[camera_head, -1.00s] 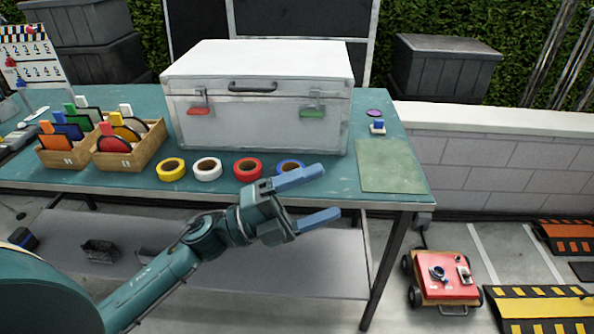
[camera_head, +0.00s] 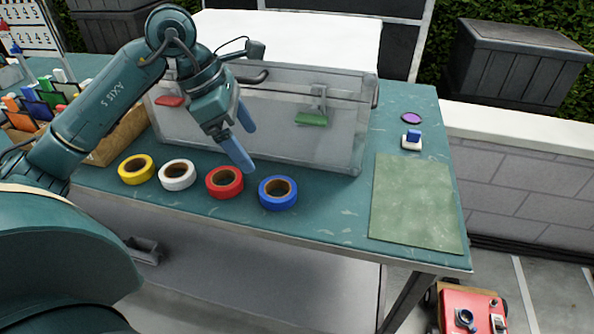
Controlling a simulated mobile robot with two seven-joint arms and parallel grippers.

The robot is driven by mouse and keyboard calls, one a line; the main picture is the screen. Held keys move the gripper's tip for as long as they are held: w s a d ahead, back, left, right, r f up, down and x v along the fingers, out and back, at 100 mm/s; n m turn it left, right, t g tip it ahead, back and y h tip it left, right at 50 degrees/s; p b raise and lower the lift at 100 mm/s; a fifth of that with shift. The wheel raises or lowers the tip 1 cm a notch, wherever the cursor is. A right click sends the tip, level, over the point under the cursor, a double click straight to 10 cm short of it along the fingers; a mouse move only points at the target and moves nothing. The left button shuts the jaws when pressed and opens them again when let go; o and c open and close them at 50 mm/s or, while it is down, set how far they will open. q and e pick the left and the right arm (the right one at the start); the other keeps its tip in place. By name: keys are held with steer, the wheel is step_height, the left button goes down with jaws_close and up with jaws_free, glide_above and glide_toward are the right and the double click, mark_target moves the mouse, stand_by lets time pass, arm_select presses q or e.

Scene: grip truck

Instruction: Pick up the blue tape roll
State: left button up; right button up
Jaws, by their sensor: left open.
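The blue tape roll (camera_head: 278,193) lies flat on the teal table (camera_head: 330,215), at the right end of a row of tape rolls. My left gripper (camera_head: 243,150) is open and empty, with its blue fingers pointing down. It is above the table, behind and to the left of the blue roll, and over the area just behind the red tape roll (camera_head: 225,182). It appears apart from the blue roll. My right gripper is not in view.
A white tape roll (camera_head: 177,175) and a yellow one (camera_head: 136,169) lie to the left. A large grey case (camera_head: 330,140) stands close behind the rolls. A green mat (camera_head: 415,205) lies at the right. The table between the blue roll and the mat is clear.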

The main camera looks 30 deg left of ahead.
arm_select(q)
glide_above(274, 185)
steer(key=s, duration=0.3)
step_height(274, 185, down, 6)
steer(key=shift+s+d+f, duration=0.1)
steer(key=shift+s+f, duration=0.05)
steer(key=shift+f, duration=0.1)
steer(key=shift+a+x, duration=0.2)
steer(key=shift+x, duration=1.3)
steer(key=shift+a+x, duration=0.15)
steer(key=shift+x, duration=1.35)
steer(key=shift+f, duration=0.15)
steer(key=c, duration=1.1)
